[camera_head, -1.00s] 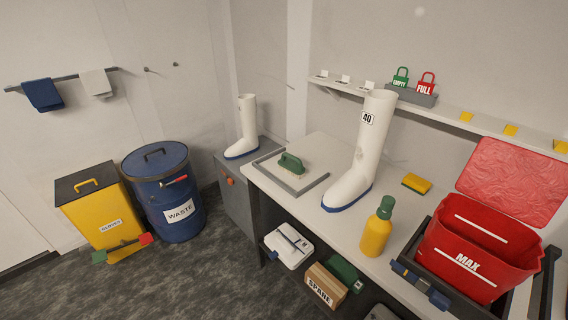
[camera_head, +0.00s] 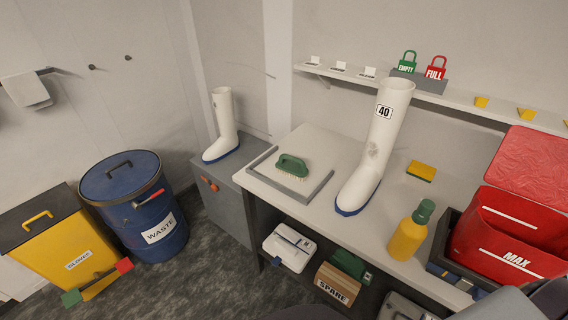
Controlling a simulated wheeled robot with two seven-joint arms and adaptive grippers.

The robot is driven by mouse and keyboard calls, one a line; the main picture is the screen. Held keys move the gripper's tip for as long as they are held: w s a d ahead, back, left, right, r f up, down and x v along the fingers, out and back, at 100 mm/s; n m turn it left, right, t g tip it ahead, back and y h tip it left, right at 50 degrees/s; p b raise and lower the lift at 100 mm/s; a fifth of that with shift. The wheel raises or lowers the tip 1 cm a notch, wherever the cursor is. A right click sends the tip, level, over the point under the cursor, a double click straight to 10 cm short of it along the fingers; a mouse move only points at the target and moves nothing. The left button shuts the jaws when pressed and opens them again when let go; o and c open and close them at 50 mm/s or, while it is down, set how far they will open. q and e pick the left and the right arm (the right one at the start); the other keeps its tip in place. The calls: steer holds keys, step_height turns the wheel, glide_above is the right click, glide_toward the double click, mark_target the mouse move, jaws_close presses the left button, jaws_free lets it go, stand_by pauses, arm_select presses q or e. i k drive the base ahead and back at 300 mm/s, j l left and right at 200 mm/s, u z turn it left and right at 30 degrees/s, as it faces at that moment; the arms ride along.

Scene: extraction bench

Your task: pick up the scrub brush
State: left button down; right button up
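The scrub brush (camera_head: 291,167) has a green handle block and pale bristles. It lies bristles down on the bench top (camera_head: 318,141), inside a low grey frame (camera_head: 304,198) at the bench's left end. Nothing covers it. Neither of my grippers can be made out in the head view. Smooth grey and dark shapes at the lower right edge look like parts of my arm, with no fingers showing.
A white boot (camera_head: 378,145) marked 40 stands right of the brush. Farther right are a yellow sponge (camera_head: 421,171), a yellow bottle (camera_head: 411,232) and a red MAX bin (camera_head: 511,236). Another boot (camera_head: 223,125) stands on a grey cabinet (camera_head: 225,190); a blue waste drum (camera_head: 136,207) is left.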

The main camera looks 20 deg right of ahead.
mark_target(299, 169)
steer(key=i+j+z, duration=0.15)
steer(key=i+j, duration=0.55)
